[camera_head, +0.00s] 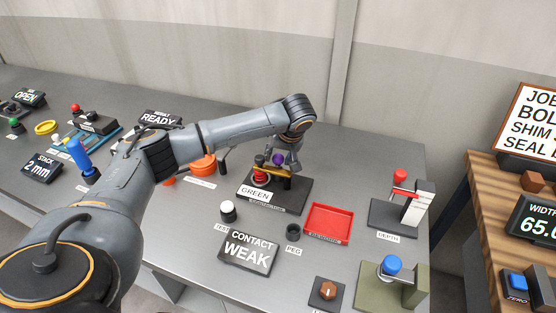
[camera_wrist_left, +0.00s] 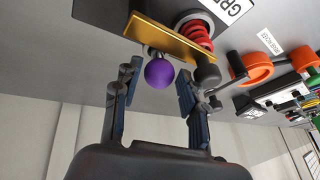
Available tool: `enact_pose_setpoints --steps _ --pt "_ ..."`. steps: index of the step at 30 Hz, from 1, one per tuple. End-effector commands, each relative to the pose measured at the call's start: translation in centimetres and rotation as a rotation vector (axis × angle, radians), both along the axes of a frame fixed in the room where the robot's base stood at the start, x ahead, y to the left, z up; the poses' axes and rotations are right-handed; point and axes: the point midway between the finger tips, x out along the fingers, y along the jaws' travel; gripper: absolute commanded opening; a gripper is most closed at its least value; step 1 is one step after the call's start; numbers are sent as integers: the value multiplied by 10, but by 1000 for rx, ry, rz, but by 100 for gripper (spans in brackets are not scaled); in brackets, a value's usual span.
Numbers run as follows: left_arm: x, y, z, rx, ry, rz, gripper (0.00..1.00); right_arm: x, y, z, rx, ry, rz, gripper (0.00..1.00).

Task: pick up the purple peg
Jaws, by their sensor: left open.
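The purple peg shows as a round purple knob (camera_head: 278,159) beside a gold bar on the black stand labelled GREEN (camera_head: 290,200). In the left wrist view the purple knob (camera_wrist_left: 159,74) lies between the fingertips, in front of the gold bar (camera_wrist_left: 168,40). My left gripper (camera_head: 288,158) is at the stand from above, and it also shows in the left wrist view (camera_wrist_left: 157,86). Its fingers are open, with a visible gap on each side of the knob. The peg's lower part is mostly hidden. My right gripper is not in view.
A red spring (camera_wrist_left: 194,32) stands next to the knob. A red tray (camera_head: 328,224) lies right of the stand, and a small dark peg holder (camera_head: 293,232) is in front. The CONTACT WEAK sign (camera_head: 249,250) and the depth gauge (camera_head: 400,203) stand nearby.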

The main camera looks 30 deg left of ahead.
Motion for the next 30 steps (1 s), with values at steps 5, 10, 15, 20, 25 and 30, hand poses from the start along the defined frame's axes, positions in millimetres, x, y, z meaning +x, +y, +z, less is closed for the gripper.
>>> enact_pose_setpoints --steps 5,10,15,20,25,30 --pt "2 2 -7 0 1 -2 42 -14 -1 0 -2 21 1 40" --pt "1 2 -7 0 0 -2 36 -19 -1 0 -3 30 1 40" --pt "1 2 -7 0 0 -2 1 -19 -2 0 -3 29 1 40" --pt "2 2 -7 0 -1 -1 0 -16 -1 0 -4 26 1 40" --pt "2 2 -2 0 -2 -2 0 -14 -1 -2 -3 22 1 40" --pt "3 1 25 -2 -6 -2 0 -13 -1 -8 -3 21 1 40"
